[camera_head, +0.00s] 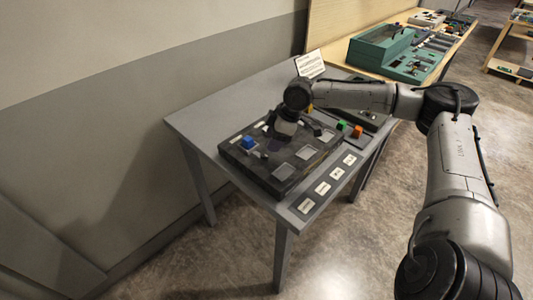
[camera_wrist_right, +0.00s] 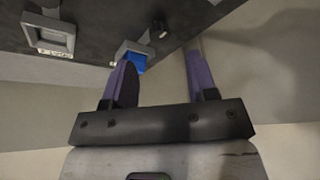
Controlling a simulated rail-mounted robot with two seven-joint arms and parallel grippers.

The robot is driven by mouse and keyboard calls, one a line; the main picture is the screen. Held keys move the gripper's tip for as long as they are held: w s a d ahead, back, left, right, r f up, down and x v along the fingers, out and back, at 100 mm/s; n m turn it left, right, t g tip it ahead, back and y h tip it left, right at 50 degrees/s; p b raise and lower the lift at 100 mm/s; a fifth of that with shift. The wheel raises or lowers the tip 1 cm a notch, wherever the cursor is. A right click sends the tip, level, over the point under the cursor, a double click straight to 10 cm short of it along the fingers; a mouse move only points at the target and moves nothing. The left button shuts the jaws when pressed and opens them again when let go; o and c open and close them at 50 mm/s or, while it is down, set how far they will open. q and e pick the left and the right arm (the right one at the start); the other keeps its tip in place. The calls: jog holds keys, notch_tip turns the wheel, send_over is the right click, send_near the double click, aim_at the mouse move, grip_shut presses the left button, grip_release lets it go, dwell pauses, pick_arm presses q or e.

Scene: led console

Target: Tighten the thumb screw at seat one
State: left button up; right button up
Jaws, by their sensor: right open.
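The dark console board (camera_head: 262,180) lies on a grey table and carries several light square seats. A blue block (camera_head: 248,142) sits in a seat at the board's left side; it also shows in the right wrist view (camera_wrist_right: 133,57). A small dark knob (camera_wrist_right: 158,30), apparently a thumb screw, stands beside that block. I cannot read which seat is number one. My right gripper (camera_head: 274,138) is over the board, right of the blue block. Its two purple fingers (camera_wrist_right: 160,62) are apart with nothing between them. My left gripper is not in view.
Several white label cards (camera_head: 322,188) lie along the table's front right edge. A green block (camera_head: 341,126) and an orange block (camera_head: 357,131) stand right of the board. A placard (camera_head: 309,64) stands behind, and a teal tray (camera_head: 380,50) is on the farther bench.

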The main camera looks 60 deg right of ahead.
aim_at(265, 154)
jog(key=x, duration=0.4)
jog(key=shift+a+f+b, duration=0.1)
jog(key=shift+f+b, duration=0.15)
jog(key=shift+b, duration=0.15)
jog(key=shift+w+f, duration=0.2)
jog(key=shift+f, duration=0.25)
